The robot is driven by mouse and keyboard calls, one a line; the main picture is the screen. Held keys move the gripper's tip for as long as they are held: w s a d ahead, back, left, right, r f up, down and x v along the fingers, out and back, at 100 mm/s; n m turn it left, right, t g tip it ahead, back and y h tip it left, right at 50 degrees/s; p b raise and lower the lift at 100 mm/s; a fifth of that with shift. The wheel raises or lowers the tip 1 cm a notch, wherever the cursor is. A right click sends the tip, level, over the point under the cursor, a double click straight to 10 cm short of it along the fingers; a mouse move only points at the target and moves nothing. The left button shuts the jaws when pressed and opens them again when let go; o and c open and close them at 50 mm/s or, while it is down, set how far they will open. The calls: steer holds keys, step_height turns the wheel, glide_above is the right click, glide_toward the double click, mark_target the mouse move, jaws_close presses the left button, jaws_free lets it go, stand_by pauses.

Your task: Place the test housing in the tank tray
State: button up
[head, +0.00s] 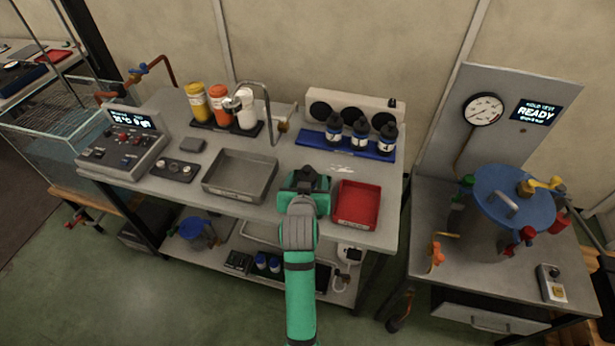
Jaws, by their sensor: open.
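My gripper (306,180) is over the workbench, between a grey tray (240,196) and a red tray (357,224). It is open; its fingertips are small and partly hidden by its own body. I cannot pick out the test housing for certain; the gripper and arm cover part of the bench. The grey tray looks empty, and the red tray shows nothing clear inside. Their labels are too small to read, so I cannot tell which is the tank tray. A glass tank (60,150) stands at the far left.
A control box (124,148), several colored bottles (220,105) and a tap (268,110) stand left and behind. Dark bottles on a blue tray (310,137) stand at the back right. A blue-lidded cylinder (515,200) stands on the right table, below a READY display (535,110).

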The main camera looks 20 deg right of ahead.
steer(key=v, duration=0.9)
steer(key=s+a+f+n+t+y, duration=0.1)
steer(key=s+a+f+n, duration=0.1)
steer(key=s+a+f, duration=0.35)
steer(key=s+a+f+n+t+y, duration=0.1)
steer(key=s+a+f+n+y, duration=0.15)
steer(key=s+f, duration=0.6)
steer(key=s+a+r, duration=0.2)
steer(key=s+a, duration=0.2)
steer(key=s, duration=0.6)
steer(key=s+a+r+t+y, duration=0.1)
steer(key=s+a+r, duration=0.1)
steer(key=s, duration=0.9)
steer(key=shift+s+a, duration=0.35)
steer(key=shift+a, duration=0.55)
steer(key=shift+r+y, duration=0.15)
steer(key=shift+y, duration=0.1)
